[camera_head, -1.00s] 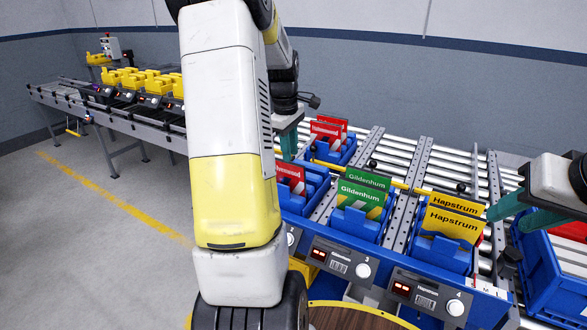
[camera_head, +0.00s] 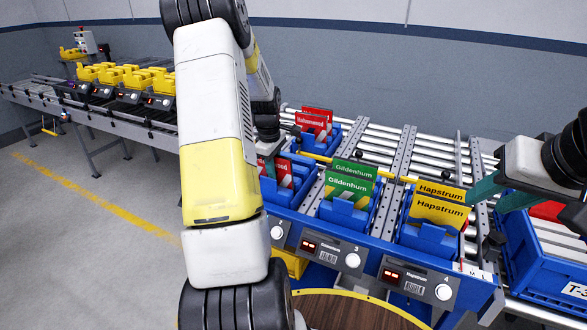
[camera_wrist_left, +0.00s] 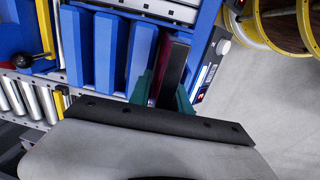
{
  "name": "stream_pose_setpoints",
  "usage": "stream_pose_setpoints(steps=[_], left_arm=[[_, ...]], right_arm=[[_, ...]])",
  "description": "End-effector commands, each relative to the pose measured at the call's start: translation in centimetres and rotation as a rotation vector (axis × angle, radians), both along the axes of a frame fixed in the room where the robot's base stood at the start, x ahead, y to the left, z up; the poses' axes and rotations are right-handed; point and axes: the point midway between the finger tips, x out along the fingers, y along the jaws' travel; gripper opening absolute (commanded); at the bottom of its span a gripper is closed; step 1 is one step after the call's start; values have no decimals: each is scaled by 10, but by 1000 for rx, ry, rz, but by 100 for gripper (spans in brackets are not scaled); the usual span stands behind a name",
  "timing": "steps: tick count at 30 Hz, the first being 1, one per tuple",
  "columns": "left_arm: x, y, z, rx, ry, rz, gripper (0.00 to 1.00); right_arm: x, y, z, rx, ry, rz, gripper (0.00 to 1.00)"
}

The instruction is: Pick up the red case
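Red cases (camera_head: 283,172) stand in a blue bin on the left of the rack, partly hidden by my left arm. More red cases (camera_head: 311,124) stand in a blue bin behind them. My left gripper (camera_head: 268,158) reaches down to the nearer red cases; its fingertips are mostly hidden. In the left wrist view its teal fingers (camera_wrist_left: 164,95) lie on either side of a dark reddish case (camera_wrist_left: 172,68) still in the bin. I cannot tell whether they press on it. My right gripper (camera_head: 490,195) has its teal fingers apart, beside the yellow cases.
Green cases (camera_head: 348,185) and yellow cases (camera_head: 440,211) stand in neighbouring blue bins. A blue crate (camera_head: 540,275) is at the right. Rollers (camera_head: 375,140) run behind the bins. Yellow bins (camera_head: 130,78) stand on a far conveyor. Floor at the left is clear.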

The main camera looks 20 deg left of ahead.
Motion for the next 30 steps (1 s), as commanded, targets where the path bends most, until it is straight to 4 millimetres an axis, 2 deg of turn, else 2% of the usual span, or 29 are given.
stream_pose_setpoints(steps=[3, 9, 13, 25, 30], left_arm=[[1, 0, -7, 0, -1, -1, 24], [1, 0, -7, 1, -1, -1, 24], [1, 0, -7, 0, -1, -1, 0], [2, 0, -5, 1, -3, -1, 0], [2, 0, 17, 3, -6, 0, 0]], right_arm=[[0, 0, 0, 0, 0, 0, 36], [0, 0, 0, 0, 0, 0, 36], [0, 0, 0, 0, 0, 0, 36], [0, 0, 0, 0, 0, 0, 36], [0, 0, 0, 0, 0, 0, 36]])
